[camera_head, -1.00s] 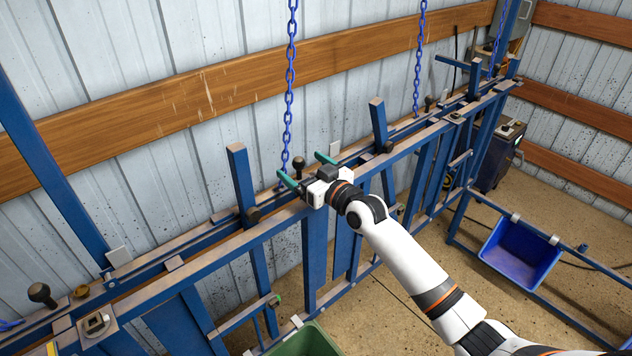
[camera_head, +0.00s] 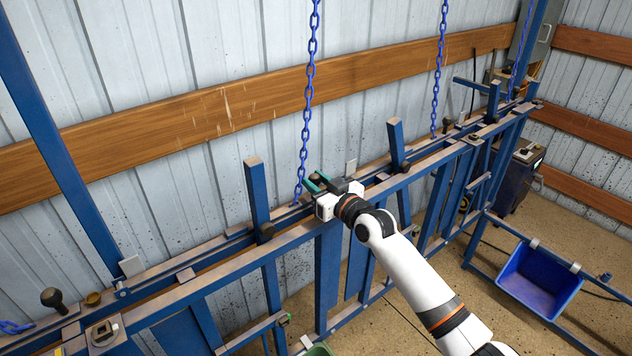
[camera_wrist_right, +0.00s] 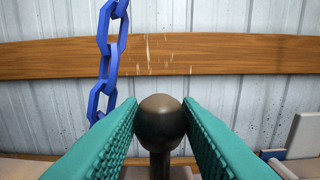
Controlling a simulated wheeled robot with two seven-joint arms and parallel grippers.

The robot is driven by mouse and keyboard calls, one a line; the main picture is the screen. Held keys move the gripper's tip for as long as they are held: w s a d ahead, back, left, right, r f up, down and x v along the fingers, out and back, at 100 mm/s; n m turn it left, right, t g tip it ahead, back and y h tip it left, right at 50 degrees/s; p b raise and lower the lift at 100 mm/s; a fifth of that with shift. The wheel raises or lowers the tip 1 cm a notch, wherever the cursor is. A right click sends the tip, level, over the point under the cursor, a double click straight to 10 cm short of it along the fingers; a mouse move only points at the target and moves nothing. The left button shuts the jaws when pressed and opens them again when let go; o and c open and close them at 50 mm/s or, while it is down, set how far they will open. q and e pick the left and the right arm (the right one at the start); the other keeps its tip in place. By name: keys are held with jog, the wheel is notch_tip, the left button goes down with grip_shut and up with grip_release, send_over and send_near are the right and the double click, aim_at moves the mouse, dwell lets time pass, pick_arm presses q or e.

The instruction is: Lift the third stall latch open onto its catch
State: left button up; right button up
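My right gripper (camera_head: 316,181) reaches over the blue rail with its two teal fingers around a dark round latch knob (camera_wrist_right: 160,120). In the right wrist view the knob sits between the fingertips, with a finger against each side and no clear gap. Its short stem points down, upright, and its lower part is hidden. In the head view the fingers and the gripper body largely cover this knob. A blue chain (camera_head: 306,110) hangs just behind the gripper; it also shows left of the knob in the right wrist view (camera_wrist_right: 107,55). My left gripper is not in view.
Another dark knob (camera_head: 53,298) stands at the far left of the rail (camera_head: 215,274), and one (camera_head: 447,124) farther right. Blue posts (camera_head: 257,195) (camera_head: 396,143) rise on both sides of my gripper. A blue bin (camera_head: 540,277) hangs at right.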

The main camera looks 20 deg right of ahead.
jog(key=c, duration=0.5)
jog(key=shift+o, duration=0.2)
jog(key=shift+n, duration=0.7)
jog(key=r+p, duration=0.4)
jog(key=a+r+p, duration=0.1)
jog(key=r+p, duration=0.1)
jog(key=shift+s+r, duration=0.15)
jog(key=shift+s, duration=0.05)
jog(key=s+a+r+n+p, duration=0.2)
jog(key=a+r, duration=0.5)
jog(key=r, duration=0.4)
jog(key=s+a+r+n+p, duration=0.3)
jog(key=a+r, duration=0.4)
jog(key=r, duration=0.5)
jog(key=n+p, duration=0.1)
jog(key=n, duration=0.1)
jog(key=shift+s+a+r+n+p, duration=0.15)
jog(key=shift+a+r+n+p, duration=0.05)
jog(key=shift+r+n+p, duration=0.1)
jog(key=o, duration=2)
